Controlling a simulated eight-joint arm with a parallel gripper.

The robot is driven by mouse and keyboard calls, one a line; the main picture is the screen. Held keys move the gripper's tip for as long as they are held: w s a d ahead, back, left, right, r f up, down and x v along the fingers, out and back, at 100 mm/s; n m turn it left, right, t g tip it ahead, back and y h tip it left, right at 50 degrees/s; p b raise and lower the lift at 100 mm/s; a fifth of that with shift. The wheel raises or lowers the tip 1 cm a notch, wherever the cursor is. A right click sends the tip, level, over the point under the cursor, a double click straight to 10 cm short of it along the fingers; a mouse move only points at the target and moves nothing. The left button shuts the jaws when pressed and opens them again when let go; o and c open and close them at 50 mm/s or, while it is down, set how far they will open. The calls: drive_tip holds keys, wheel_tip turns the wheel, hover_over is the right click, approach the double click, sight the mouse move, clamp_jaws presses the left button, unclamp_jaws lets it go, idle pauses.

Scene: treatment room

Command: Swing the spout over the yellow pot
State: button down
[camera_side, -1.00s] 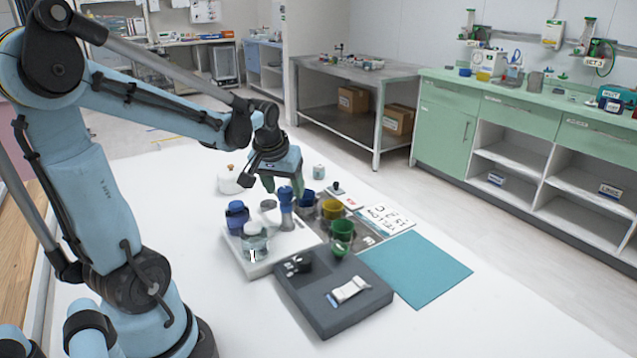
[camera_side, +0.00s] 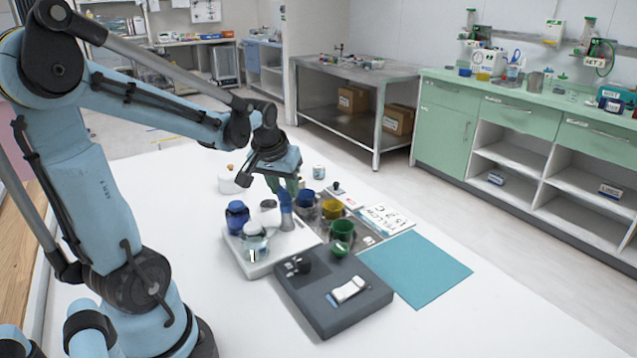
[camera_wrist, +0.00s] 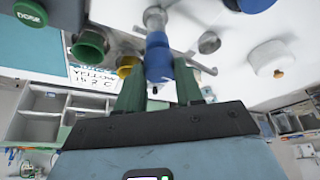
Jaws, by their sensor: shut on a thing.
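My gripper (camera_side: 283,190) is shut on the blue upper part of an upright post (camera_side: 286,205). The post's lower part is grey. In the wrist view my green fingers (camera_wrist: 158,88) flank the blue post (camera_wrist: 157,52). I cannot clearly make out the spout or where it points. The yellow pot (camera_side: 332,209) stands to the right of the post, between a blue pot (camera_side: 306,198) and a green pot (camera_side: 342,233). In the wrist view the yellow pot (camera_wrist: 127,66) is just left of my fingers, partly hidden, with the green pot (camera_wrist: 88,47) beyond it.
A white tray (camera_side: 262,268) holds a dark blue jar (camera_side: 237,216) and a clear jar (camera_side: 254,243). A dark grey block (camera_side: 330,307) lies in front. A lettered card (camera_side: 385,219) and a teal mat (camera_side: 417,268) lie right. A lidded white pot (camera_side: 231,180) stands behind.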

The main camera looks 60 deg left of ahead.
drive_tip(key=m, duration=0.2)
drive_tip(key=m+h, duration=0.1)
drive_tip(key=m, duration=0.1)
drive_tip(key=shift+s+a+m+t+h, duration=0.1)
drive_tip(key=shift+a+m+t+h, duration=0.1)
drive_tip(key=shift+m+t+h, duration=0.15)
drive_tip(key=m+h, duration=0.1)
drive_tip(key=m, duration=0.2)
drive_tip(key=shift+a+m+t, duration=0.1)
drive_tip(key=shift+m+t, duration=0.15)
drive_tip(key=m+h, duration=0.2)
drive_tip(key=m, duration=0.2)
drive_tip(key=shift+a, duration=0.1)
drive_tip(key=shift+m+g+h, duration=0.6)
drive_tip(key=shift+m+h, duration=0.05)
drive_tip(key=shift+m, duration=1.45)
drive_tip(key=c, duration=0.7)
unclamp_jaws()
drive_tip(key=shift+c, duration=0.2)
drive_tip(key=shift+r, duration=0.15)
drive_tip(key=v, duration=1.1)
drive_tip(key=shift+a+r, duration=0.15)
drive_tip(key=shift+r, duration=0.25)
